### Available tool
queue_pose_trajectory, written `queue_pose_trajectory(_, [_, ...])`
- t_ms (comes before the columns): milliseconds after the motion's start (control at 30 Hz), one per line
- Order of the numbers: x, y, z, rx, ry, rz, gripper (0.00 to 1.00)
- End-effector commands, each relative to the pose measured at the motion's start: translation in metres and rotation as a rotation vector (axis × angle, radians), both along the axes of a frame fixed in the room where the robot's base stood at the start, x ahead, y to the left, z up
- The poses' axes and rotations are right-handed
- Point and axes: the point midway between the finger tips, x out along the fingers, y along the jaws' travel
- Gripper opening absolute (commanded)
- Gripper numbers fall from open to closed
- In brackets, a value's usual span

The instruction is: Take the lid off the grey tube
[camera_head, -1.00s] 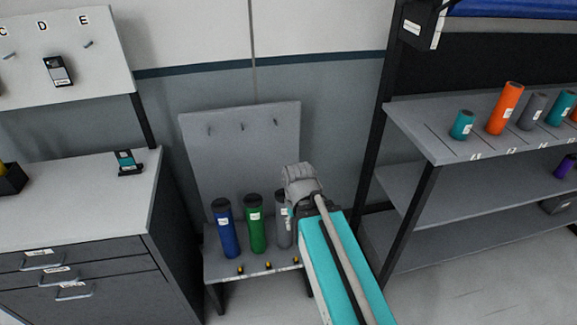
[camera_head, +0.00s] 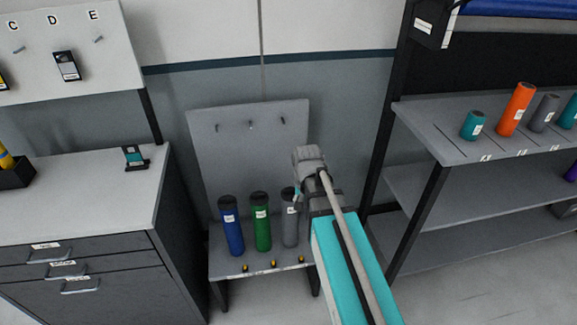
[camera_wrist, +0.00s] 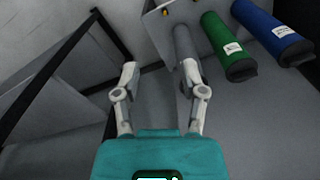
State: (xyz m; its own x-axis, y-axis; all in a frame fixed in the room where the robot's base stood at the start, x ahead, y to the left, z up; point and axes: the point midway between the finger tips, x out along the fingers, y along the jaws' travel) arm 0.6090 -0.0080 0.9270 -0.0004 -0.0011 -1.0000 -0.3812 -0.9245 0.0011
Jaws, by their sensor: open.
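The grey tube (camera_head: 289,231) stands upright at the right end of a row of tubes on a low grey stand (camera_head: 232,262). Its lid is hidden behind my gripper in the head view. In the wrist view the grey tube (camera_wrist: 182,42) runs down behind my right-hand finger, which covers its lid end. My gripper (camera_wrist: 160,72) is open, its fingers apart with nothing between them. In the head view my gripper (camera_head: 297,196) is at the height of the tube's top, and contact cannot be told.
A green tube (camera_head: 262,222) and a blue tube (camera_head: 231,226) with dark lids stand left of the grey one. A pegged back panel (camera_head: 250,150) rises behind them. A drawer cabinet (camera_head: 100,200) is at left, and a shelf rack (camera_head: 460,150) with several tubes at right.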

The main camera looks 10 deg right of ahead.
Motion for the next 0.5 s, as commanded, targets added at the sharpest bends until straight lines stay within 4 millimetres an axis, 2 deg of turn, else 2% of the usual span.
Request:
queue_pose_trajectory(33, [0.022,0.000,-0.003,0.000,0.000,-0.067,0.54])
queue_pose_trajectory(500, [0.158,0.001,-0.016,0.001,-0.001,-0.794,0.54])
